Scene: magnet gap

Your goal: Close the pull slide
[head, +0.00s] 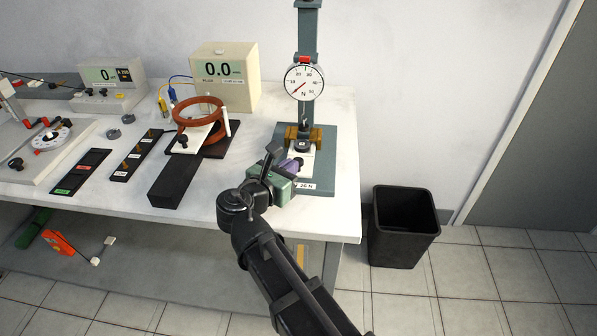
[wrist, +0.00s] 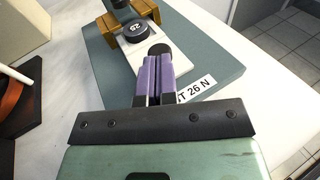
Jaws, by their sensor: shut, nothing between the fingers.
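The pull slide (wrist: 139,55) is a white plate with a black round knob (wrist: 159,49) near its front end. It lies on the teal base (wrist: 206,63) of the force gauge stand and sticks out toward me from between brass blocks (wrist: 113,32). A dark numbered disc (wrist: 136,31) sits on it. The slide also shows in the head view (head: 301,163), partly behind my gripper. My gripper (wrist: 153,62) is shut and empty, its purple fingers together at the near side of the knob. I cannot tell whether they touch it. In the head view my gripper (head: 294,164) is above the base's front.
A dial gauge (head: 305,82) hangs on the stand's column above the slide. Copper-coloured coils (head: 200,114) and a beige meter reading 0.0 (head: 226,77) stand to the left. A black bin (head: 404,228) is on the floor right of the table (head: 343,150).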

